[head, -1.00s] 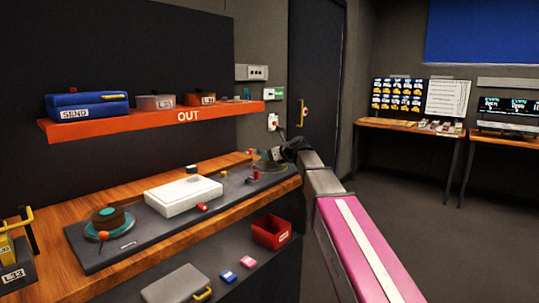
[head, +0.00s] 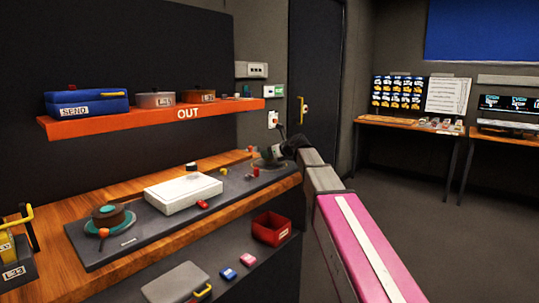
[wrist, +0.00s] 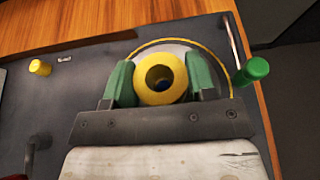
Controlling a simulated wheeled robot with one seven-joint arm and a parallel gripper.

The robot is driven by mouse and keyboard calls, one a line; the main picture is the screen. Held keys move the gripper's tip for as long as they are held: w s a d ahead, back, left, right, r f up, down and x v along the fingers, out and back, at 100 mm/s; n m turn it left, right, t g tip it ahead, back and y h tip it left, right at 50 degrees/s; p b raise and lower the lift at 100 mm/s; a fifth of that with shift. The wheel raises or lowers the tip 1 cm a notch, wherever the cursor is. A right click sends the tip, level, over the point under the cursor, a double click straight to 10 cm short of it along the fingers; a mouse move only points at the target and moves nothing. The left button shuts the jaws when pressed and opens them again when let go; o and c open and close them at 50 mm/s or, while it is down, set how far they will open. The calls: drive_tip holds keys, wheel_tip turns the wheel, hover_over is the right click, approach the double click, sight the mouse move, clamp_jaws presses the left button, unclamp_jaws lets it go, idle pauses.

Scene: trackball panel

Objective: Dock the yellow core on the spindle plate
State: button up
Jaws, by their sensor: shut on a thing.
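The yellow core (wrist: 161,78) is a thick ring with a dark round hole, seen nearly from above in the wrist view. My gripper (wrist: 160,82) is shut on it, one green finger at each side. Behind the core is a pale round plate with a thin yellow rim (wrist: 170,42), which looks like the spindle plate; my fingers and the core hide most of it. Something dark blue shows inside the hole. I cannot tell whether the core touches the plate. In the head view my gripper (head: 280,152) is over the round plate (head: 262,163) at the panel's right end.
A yellow peg (wrist: 40,67) stands left. The panel also holds a white box (head: 183,193) and a teal-based dial (head: 108,217). The orange shelf (head: 160,119) hangs above.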

drive_tip(key=shift+f, duration=0.5)
drive_tip(key=o, duration=0.6)
drive_tip(key=shift+v, duration=5.5)
